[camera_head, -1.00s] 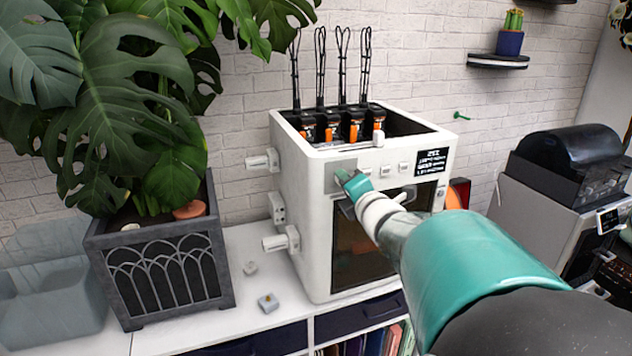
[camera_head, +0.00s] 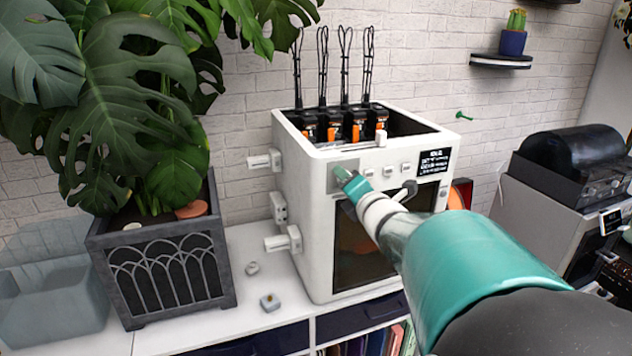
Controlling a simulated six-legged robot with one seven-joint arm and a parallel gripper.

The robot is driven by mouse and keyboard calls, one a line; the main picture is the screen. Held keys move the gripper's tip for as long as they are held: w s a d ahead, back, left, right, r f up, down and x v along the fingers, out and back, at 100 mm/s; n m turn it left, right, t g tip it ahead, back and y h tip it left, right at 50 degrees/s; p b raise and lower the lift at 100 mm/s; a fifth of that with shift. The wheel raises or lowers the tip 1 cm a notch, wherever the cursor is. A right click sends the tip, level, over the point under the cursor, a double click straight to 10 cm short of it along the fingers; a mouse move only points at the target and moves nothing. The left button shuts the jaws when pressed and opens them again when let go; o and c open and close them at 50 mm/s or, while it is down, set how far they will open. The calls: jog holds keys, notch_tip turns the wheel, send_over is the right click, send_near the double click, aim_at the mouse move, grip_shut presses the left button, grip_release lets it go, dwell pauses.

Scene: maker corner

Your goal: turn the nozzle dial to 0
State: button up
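A white 3D-printer-like machine (camera_head: 300,215) with a dark front window stands on the white cabinet. On its upper front is a grey square panel (camera_head: 341,166) at the left, with a small green part showing there beside my arm's tip. My arm reaches in from the lower right, and my gripper (camera_head: 348,178) is at this panel, close to or touching it. Its fingers are too small and overlapped to tell open from shut. The dial's reading is hidden. Several small white buttons (camera_head: 373,172) and a black display (camera_head: 434,162) with unreadable white text lie to the right.
A potted monstera (camera_head: 160,265) stands close on the left. Small blocks (camera_head: 270,302) lie on the white cabinet top (camera_head: 235,330). White fittings (camera_head: 283,241) stick out from the machine's left side. A grey machine (camera_head: 545,195) stands at the right.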

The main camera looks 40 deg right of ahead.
jog(key=shift+s, duration=0.1)
jog(key=v, duration=1.3)
jog(key=shift+s, duration=0.4)
jog(key=shift+a, duration=0.15)
